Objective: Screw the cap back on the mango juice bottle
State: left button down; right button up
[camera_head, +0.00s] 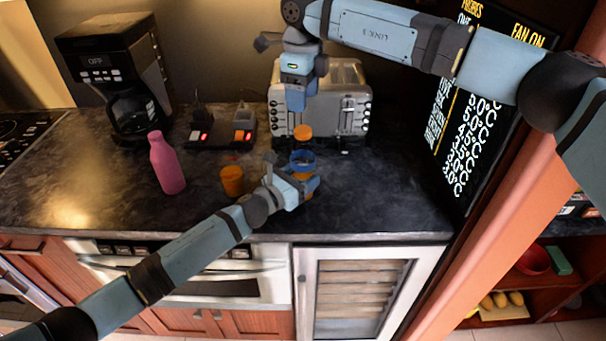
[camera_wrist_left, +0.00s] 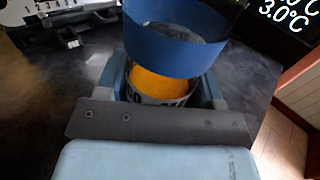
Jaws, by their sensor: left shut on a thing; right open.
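The mango juice bottle stands upright near the counter's front, showing a blue band (camera_head: 303,160) and orange below it. An orange cap-like piece (camera_head: 302,132) shows above the band; I cannot tell whether it is seated on the neck. My left gripper (camera_head: 303,182) is shut around the bottle's lower part. In the left wrist view the blue band (camera_wrist_left: 178,48) and orange contents (camera_wrist_left: 160,84) show between the fingers; no cap is seen there. My right gripper (camera_head: 299,105) points down above the orange piece, open and apart from it. Its fingertips are hard to make out.
An orange container (camera_head: 232,181) and a pink bottle (camera_head: 166,163) stand left of the left gripper. A toaster (camera_head: 352,105) is close behind the right gripper. A coffee maker (camera_head: 108,62) stands at back left. The dark counter (camera_head: 390,200) is clear on the right.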

aim_at(303, 129)
jog(key=n, duration=2.7)
jog(key=shift+f, duration=0.1)
notch_tip(303, 129, down, 8)
jog(key=shift+r, duration=0.1)
